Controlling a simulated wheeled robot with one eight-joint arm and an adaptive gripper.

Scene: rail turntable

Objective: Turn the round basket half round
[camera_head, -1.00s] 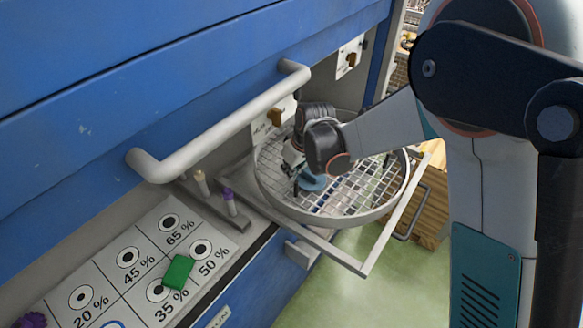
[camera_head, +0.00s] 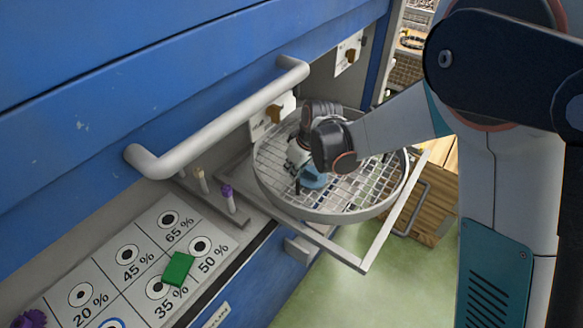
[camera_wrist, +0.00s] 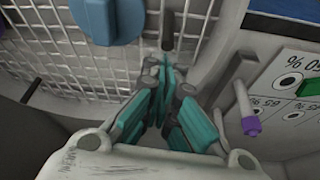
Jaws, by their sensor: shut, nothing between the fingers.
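The round basket (camera_head: 335,216) is a shallow grey ring with a wire mesh floor, sitting in a square pull-out frame (camera_head: 385,235) at the cabinet's opening. A blue knob (camera_head: 314,178) stands near its middle; it also shows at the top of the wrist view (camera_wrist: 108,20). A short dark peg (camera_wrist: 167,30) rises from the mesh by the rim. My gripper (camera_wrist: 165,68) is shut and empty, its teal fingers together over the mesh just short of the peg. Contact with the peg cannot be told. In the head view my wrist hides part of the basket.
A thick grey handle bar (camera_head: 215,118) juts from the blue cabinet left of my wrist. Purple-capped (camera_head: 227,192) and tan-capped tubes stand in a rack beside the basket. A percent-marked board (camera_head: 130,262) holds a green block (camera_head: 178,269). A wooden crate (camera_head: 430,210) is below right.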

